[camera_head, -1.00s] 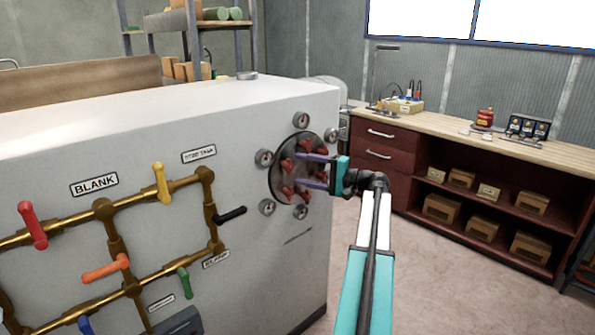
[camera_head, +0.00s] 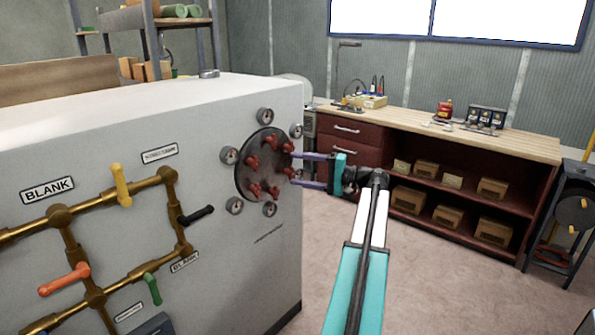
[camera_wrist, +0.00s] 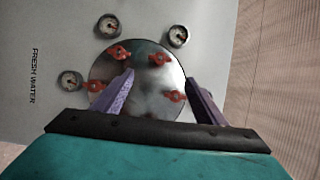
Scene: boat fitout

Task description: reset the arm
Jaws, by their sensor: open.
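My gripper (camera_head: 296,170) is open, with its two purple fingers spread and nothing between them. The plate carries several red clamps or knobs (camera_head: 253,188). The wrist view also shows my gripper (camera_wrist: 160,85) in front of the plate (camera_wrist: 135,62), with parts of the plate hidden behind the fingers. I cannot tell the exact gap between the fingertips and the plate.
Several gauges (camera_head: 229,155) ring the plate. Brass pipes (camera_head: 112,202) with coloured valve handles project from the cabinet's front. A wooden workbench (camera_head: 520,147) with dark red drawers stands at the back right. The carpeted floor (camera_head: 430,285) between is clear.

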